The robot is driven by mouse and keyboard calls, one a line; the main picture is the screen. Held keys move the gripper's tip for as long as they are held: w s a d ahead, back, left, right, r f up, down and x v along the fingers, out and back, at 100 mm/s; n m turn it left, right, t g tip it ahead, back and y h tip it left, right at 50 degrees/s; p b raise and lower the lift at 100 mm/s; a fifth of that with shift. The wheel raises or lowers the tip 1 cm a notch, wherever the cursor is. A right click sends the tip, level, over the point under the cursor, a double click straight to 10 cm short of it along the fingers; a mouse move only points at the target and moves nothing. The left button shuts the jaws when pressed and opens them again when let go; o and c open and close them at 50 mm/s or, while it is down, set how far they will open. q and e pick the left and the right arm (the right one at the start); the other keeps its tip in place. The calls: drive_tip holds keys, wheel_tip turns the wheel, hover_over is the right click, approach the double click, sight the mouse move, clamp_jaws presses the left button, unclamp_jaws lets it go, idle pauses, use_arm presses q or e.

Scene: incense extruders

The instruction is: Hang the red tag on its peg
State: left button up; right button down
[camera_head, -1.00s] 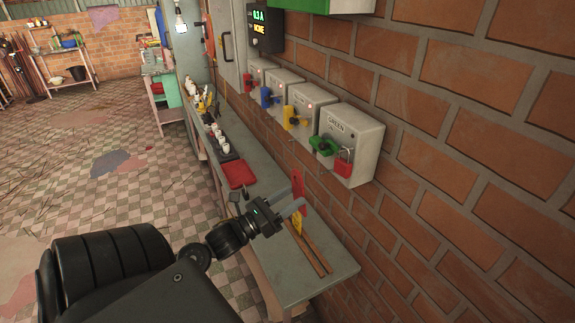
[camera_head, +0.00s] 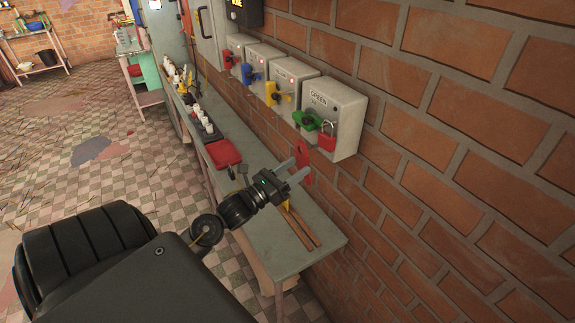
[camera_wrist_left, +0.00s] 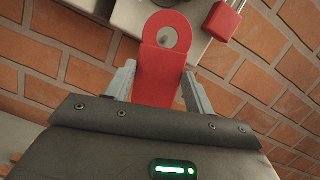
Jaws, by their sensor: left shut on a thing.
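The red tag (camera_head: 304,160) is a flat plate with a round hole near its top end. My left gripper (camera_head: 298,171) is shut on the lower part of the tag and holds it above the bench, below the GREEN box (camera_head: 347,110). In the left wrist view the tag (camera_wrist_left: 160,75) stands between the two grey fingers, with its holed end pointing away from the gripper, in front of a pale box. I cannot clearly make out a peg. My right gripper is not in view.
A red padlock (camera_head: 327,138) hangs beside the green handle (camera_head: 308,120) on the GREEN box. More boxes with coloured handles line the brick wall. The bench (camera_head: 262,215) below holds a red tray (camera_head: 222,153) and wooden strips (camera_head: 302,230).

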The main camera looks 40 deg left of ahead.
use_arm(q)
drive_tip(key=shift+w+d+f, duration=0.1)
drive_tip(key=shift+w+d, duration=0.1)
drive_tip(key=shift+w, duration=0.35)
drive_tip(key=shift+w+d, duration=0.15)
drive_tip(key=shift+w, duration=0.4)
drive_tip(key=shift+w+d+f+b, duration=0.15)
drive_tip(key=shift+w+f+b, duration=0.15)
drive_tip(key=shift+w+b, duration=0.3)
drive_tip(key=shift+s, duration=0.1)
drive_tip(key=o, duration=1.1)
drive_tip(key=shift+r, duration=0.1)
